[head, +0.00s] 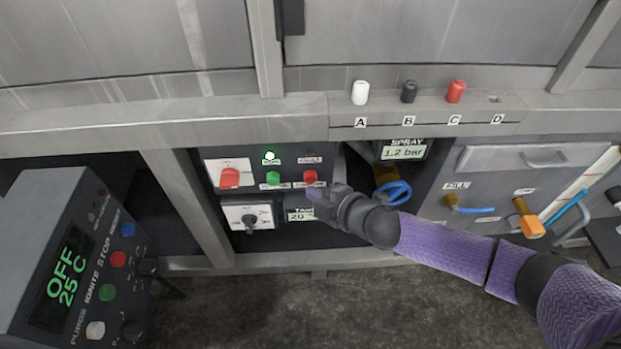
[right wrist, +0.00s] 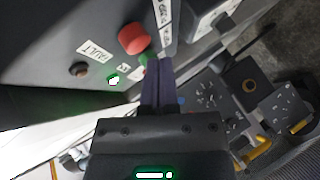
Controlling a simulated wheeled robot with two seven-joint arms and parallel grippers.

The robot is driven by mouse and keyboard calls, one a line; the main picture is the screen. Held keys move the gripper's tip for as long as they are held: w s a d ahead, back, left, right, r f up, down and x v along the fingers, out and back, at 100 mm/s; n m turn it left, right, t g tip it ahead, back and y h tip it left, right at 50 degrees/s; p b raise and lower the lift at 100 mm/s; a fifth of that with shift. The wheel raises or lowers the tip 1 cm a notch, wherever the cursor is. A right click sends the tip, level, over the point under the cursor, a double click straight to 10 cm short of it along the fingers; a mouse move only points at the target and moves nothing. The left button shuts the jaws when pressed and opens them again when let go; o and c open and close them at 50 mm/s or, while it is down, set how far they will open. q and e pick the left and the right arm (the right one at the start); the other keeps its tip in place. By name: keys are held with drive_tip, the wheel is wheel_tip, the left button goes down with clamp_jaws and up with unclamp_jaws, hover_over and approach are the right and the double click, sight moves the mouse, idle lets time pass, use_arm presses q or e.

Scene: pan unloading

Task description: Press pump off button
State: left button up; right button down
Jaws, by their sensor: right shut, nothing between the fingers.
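The pump panel (head: 208,170) in the head view carries a red button (head: 310,177) and a green button (head: 273,178). Above the green button a lamp (head: 271,156) glows green; the fault lamp (head: 310,160) above the red button is dark. My right gripper (head: 316,193) is shut and empty, with its tips just below the red button. In the right wrist view the red button (right wrist: 133,39) shows just left of the closed fingertips (right wrist: 161,62). I cannot tell whether they touch the panel. My left gripper is out of view.
A blue valve wheel (head: 392,193) stands right of my gripper. A control box (head: 40,215) reading OFF 25 C stands at left. The spray display (head: 404,153) reads 1.2 bar.

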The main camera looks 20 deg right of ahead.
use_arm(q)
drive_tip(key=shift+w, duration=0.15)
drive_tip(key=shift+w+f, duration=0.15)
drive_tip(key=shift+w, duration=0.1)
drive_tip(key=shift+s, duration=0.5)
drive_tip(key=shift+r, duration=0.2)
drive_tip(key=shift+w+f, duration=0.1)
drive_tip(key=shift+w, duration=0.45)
use_arm(e)
drive_tip(key=shift+w+d, duration=0.1)
drive_tip(key=shift+w, duration=0.3)
